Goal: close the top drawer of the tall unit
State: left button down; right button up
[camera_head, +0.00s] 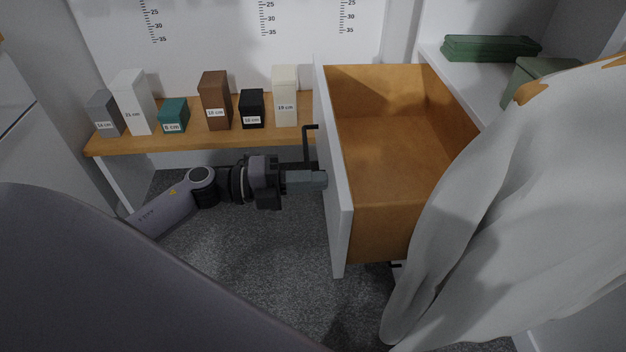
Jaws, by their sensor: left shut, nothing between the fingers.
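The top drawer (389,150) is pulled well out, with a bare wooden inside that looks empty. Its white front panel (338,200) faces left, with a black bar handle (307,145) on it. My left gripper (318,180) is shut and empty. Its fingertips are at the outer face of the front panel, by the lower end of the handle; I cannot tell whether they touch. Most of the tall unit is hidden by the drawer and the pale cloth. My right gripper is not in view.
A pale grey cloth (520,190) hangs at the right, covering the drawer's near right side. A wooden shelf (200,138) behind my left arm holds several labelled boxes. A green folded item (490,48) lies on a white surface at the back right. Carpet (270,250) is clear below.

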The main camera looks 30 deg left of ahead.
pick_arm(q)
jog(key=shift+w+d, duration=0.1)
jog(key=shift+d, duration=0.05)
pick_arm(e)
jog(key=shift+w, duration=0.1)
pick_arm(q)
jog(key=shift+w+d, duration=0.25)
jog(key=shift+d, duration=0.15)
jog(key=x, duration=2.5)
jog(key=shift+w, duration=0.15)
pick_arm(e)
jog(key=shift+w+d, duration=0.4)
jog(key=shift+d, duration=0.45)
pick_arm(q)
jog(key=shift+d+r, duration=0.2)
jog(key=shift+a, duration=0.1)
